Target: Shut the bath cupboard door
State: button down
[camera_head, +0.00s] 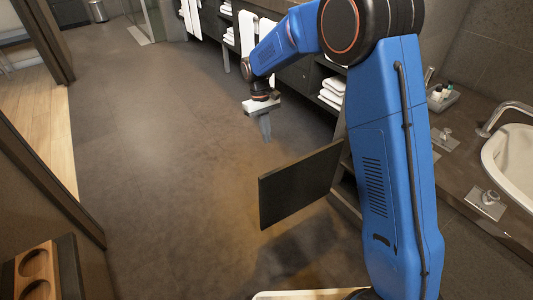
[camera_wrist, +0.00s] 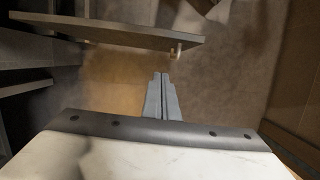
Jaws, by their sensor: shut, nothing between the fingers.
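The bath cupboard door (camera_head: 300,187) is a dark flat panel standing open, sticking out from the vanity front over the floor. My gripper (camera_head: 266,138) is shut and empty, pointing down. In the head view it is above and beyond the door's far side, apart from it. In the wrist view the shut fingers (camera_wrist: 160,80) point toward the door panel (camera_wrist: 115,32), which crosses the top, with a gap between. A small pale handle (camera_wrist: 177,48) shows near the panel's right end.
The vanity counter (camera_head: 463,195) with a basin (camera_head: 510,155) and faucet runs along the right. Shelves with folded white towels (camera_head: 332,92) lie behind my arm. The brown floor (camera_head: 150,170) left of the door is clear. A wooden tray (camera_head: 38,275) is at lower left.

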jog(key=s+d+f, duration=0.3)
jog(key=s+f, duration=0.2)
jog(key=f, duration=0.4)
jog(key=shift+s+f, duration=0.15)
jog(key=shift+s, duration=0.1)
jog(key=shift+s+d, duration=0.15)
